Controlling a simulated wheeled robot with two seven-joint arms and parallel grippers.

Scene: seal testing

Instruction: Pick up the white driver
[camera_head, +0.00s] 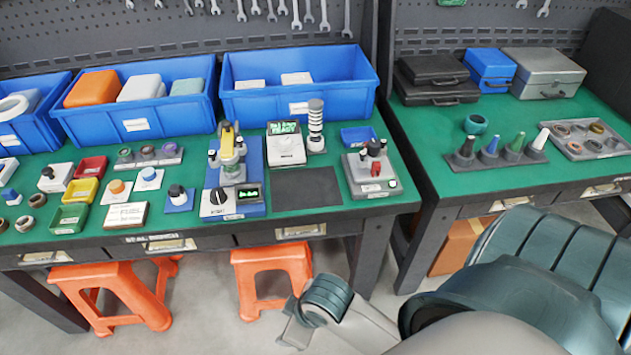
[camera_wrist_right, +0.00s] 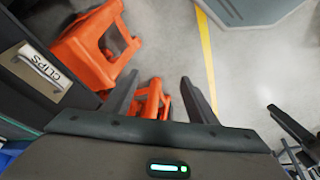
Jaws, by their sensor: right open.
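The white driver (camera_head: 541,139) is a small cone-shaped tool at the right end of a dark rack (camera_head: 490,158) on the right-hand green table. Black, blue and green drivers stand beside it. My right gripper (camera_head: 292,333) is low in front of the left table, far left of the rack and apart from it. The right wrist view shows its two dark fingers (camera_wrist_right: 160,100) spread, with nothing between them. The white driver does not show in that view.
A grey tray of rings (camera_head: 571,153) lies right of the rack, and a teal ring (camera_head: 475,124) behind it. Cases (camera_head: 542,75) stand at the back. Orange stools (camera_head: 272,270) are under the left table (camera_head: 190,240). A gap separates the tables.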

